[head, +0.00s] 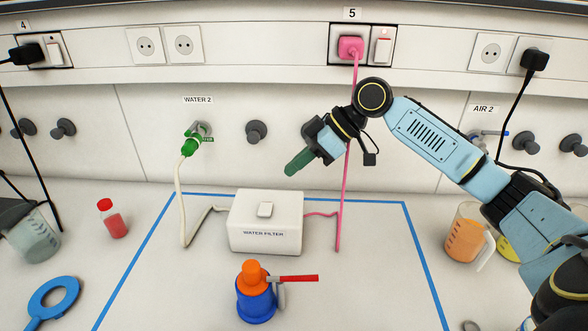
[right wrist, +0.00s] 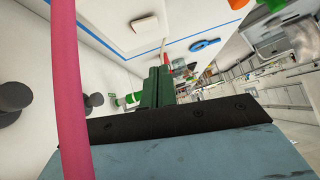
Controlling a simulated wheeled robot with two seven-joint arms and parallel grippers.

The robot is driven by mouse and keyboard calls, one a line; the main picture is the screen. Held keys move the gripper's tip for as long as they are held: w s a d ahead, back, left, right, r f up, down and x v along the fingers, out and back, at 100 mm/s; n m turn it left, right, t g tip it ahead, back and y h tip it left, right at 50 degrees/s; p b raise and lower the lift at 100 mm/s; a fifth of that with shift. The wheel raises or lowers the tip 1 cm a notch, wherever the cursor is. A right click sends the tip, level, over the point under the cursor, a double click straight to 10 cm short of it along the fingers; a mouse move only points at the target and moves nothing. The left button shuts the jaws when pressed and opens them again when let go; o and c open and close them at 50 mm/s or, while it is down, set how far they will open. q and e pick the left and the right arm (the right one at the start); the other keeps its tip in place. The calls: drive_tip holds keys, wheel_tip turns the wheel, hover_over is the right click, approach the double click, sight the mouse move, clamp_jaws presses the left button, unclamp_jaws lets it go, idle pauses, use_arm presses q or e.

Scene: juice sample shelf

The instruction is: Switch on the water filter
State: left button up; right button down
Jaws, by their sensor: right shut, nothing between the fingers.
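The white water filter box (head: 265,235) stands inside the blue taped area on the bench. A pink cable (head: 338,200) runs from the filter up to a pink plug (head: 350,47) in socket 5, beside a wall switch (head: 382,50). My right gripper (head: 298,162) is shut and empty, above and right of the filter, apart from it. Its green fingers (right wrist: 158,88) show together in the right wrist view, with the pink cable (right wrist: 70,90) close in front. My left gripper is not in view.
A green tap fitting (head: 191,146) feeds a white hose (head: 182,200) to the filter's left. A blue and orange device (head: 255,298) with a red lever stands in front of the filter. A red-capped bottle (head: 112,220) and blue ring (head: 53,300) are left; an orange jug (head: 466,235) is right.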

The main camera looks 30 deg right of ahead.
sight(259, 212)
drive_tip(key=x, duration=0.7)
drive_tip(key=shift+w+a+f, duration=0.1)
drive_tip(key=shift+w+a, duration=0.05)
drive_tip(key=shift+a, duration=0.05)
wheel_tip(259, 212, down, 3)
drive_tip(key=shift+r, duration=0.15)
drive_tip(key=shift+s+a+f, duration=0.1)
drive_tip(key=shift+s+f, duration=0.15)
drive_tip(key=shift+f, duration=0.45)
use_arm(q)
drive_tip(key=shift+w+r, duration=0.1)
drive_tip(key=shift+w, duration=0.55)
